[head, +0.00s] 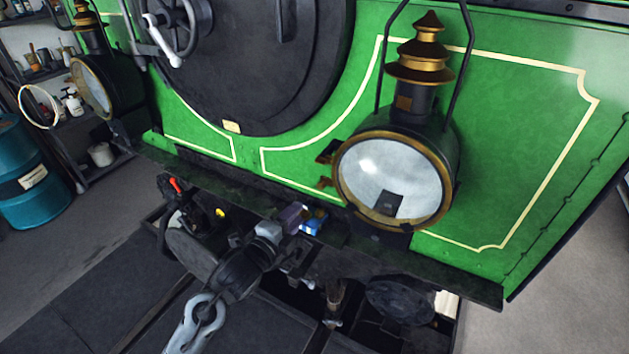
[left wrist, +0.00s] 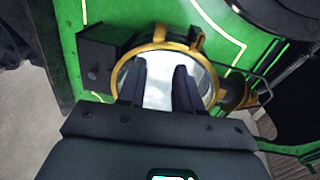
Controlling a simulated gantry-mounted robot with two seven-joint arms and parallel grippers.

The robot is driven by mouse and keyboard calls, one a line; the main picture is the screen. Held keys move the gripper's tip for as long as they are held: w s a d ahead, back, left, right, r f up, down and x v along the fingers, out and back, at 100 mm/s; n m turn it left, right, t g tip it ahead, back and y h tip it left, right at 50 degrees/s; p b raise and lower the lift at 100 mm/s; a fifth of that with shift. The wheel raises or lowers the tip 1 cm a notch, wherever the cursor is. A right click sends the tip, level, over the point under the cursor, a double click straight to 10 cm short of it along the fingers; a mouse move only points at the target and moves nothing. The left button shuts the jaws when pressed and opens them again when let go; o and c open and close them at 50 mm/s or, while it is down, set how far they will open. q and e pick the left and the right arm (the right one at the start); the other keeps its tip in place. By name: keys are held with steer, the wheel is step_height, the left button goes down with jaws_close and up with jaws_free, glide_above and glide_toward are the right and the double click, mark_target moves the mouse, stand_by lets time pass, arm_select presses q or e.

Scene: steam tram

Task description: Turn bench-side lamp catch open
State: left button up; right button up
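A large round lamp (head: 395,175) with a brass rim, glass front and brass chimney stands on the right half of the green tram front. A second such lamp (head: 92,88) is at the far left. In the left wrist view, the brass-rimmed lamp glass (left wrist: 158,82) lies beyond the fingers of my left gripper (left wrist: 159,78). These fingers are apart, with nothing between them. A small brass piece (left wrist: 196,39) sits at the rim, above the fingers; I cannot tell surely whether it is the catch. I cannot clearly make out either gripper in the head view.
The round dark smokebox door (head: 255,65) stands left of the right lamp. A dark coupling (head: 240,268) juts forward below the beam. A black box (left wrist: 102,60) sits beside the lamp in the wrist view. A blue drum (head: 32,175) and shelves stand left. Floor at right is clear.

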arm_select(q)
steer(key=t, duration=0.1)
glide_toward(319, 163)
steer(key=v, duration=0.2)
steer(key=shift+m, duration=0.3)
steer(key=shift+p+x, duration=1.1)
steer(key=shift+x, duration=4.05)
steer(key=shift+f, duration=0.15)
jaws_close()
